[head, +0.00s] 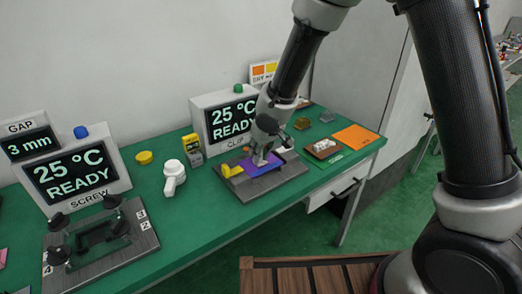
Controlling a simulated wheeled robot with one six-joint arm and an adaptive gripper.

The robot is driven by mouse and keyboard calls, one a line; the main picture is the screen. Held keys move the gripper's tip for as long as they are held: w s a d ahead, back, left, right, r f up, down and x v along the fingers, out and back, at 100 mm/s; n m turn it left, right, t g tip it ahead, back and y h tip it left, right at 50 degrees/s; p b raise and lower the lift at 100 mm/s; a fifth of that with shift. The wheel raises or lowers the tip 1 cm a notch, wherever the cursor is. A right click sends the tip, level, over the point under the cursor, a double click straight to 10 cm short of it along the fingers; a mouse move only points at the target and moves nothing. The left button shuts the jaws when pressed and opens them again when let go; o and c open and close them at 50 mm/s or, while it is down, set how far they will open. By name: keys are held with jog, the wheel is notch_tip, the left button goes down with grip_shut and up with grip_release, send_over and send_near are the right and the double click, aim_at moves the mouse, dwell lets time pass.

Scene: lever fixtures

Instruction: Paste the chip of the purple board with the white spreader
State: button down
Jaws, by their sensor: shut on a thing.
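My gripper (261,157) is over the board, pointing down and shut on a small pale piece, which I take to be the white spreader (259,161). The spreader is mostly hidden by the fingers. Its lower end is close to the board's surface; I cannot tell whether it touches. The chip is not clearly visible, being small and behind the gripper.
A yellow lever part (232,170) sits at the fixture's left. A white handled tool (173,177) and a yellow box (192,148) stand further left. The SCREW fixture (98,240) is at front left. A brown tray (321,149) and orange sheet (356,137) lie right.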

jog(key=shift+w+r, duration=0.2)
jog(key=shift+r, duration=0.2)
jog(key=shift+s+r, duration=0.2)
jog(key=shift+r, duration=3.9)
